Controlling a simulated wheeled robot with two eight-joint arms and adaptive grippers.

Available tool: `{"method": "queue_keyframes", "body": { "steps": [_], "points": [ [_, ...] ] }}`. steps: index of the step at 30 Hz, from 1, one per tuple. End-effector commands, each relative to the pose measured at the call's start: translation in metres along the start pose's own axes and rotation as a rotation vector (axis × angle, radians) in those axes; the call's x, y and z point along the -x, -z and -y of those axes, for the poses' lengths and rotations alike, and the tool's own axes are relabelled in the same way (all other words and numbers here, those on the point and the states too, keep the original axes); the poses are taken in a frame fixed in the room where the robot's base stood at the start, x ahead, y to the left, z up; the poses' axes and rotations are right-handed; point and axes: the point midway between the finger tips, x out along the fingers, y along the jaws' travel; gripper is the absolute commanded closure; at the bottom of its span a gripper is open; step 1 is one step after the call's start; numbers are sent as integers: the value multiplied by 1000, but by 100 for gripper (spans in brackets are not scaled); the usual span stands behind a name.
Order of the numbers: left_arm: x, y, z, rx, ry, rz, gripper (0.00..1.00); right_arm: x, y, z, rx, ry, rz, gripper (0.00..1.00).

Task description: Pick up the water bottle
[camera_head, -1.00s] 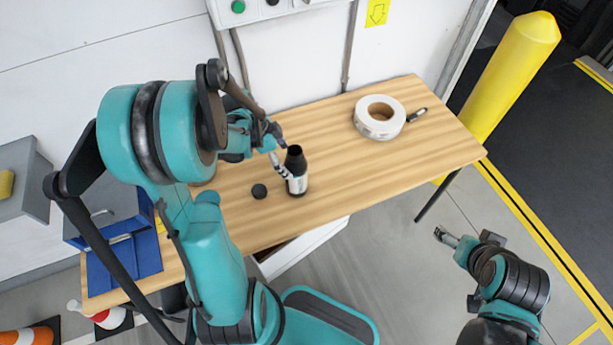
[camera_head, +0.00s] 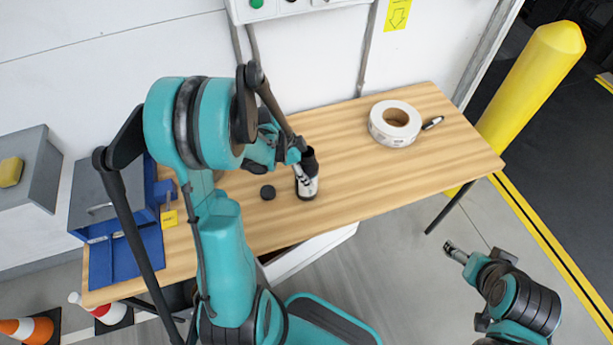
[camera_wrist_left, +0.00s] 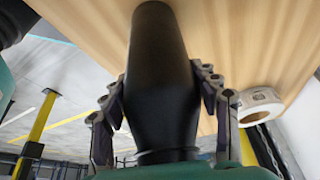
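The water bottle (camera_head: 308,187), dark on top with a white label band, stands upright on the wooden table (camera_head: 345,170). My left gripper (camera_head: 303,170) is at the bottle's upper part, partly covering it in the head view. In the left wrist view the bottle's dark body (camera_wrist_left: 160,75) lies between the two fingers of my left gripper (camera_wrist_left: 160,90). The fingers are spread on either side of it, with a narrow gap at least on the left. My right gripper (camera_head: 456,252) is off the table's right front, empty; its finger opening is too small to judge.
A black round cap (camera_head: 267,192) lies left of the bottle. A white tape roll (camera_head: 383,125) and a marker (camera_head: 433,123) lie at the table's right. A yellow post (camera_head: 530,85) stands beyond the right edge.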

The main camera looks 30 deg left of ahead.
Motion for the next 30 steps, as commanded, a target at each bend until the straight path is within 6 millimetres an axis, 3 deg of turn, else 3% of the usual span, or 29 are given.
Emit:
{"method": "queue_keyframes", "body": {
  "steps": [14,26,30],
  "points": [
    [4,1,0,0,0,0,74,2,1,0,0,0,0,19],
    [34,14,0,0,0,0,74,15,10,0,0,0,0,19],
    [41,27,-6,-4,-1,0,74,19,14,0,0,0,0,19]
  ]
}}
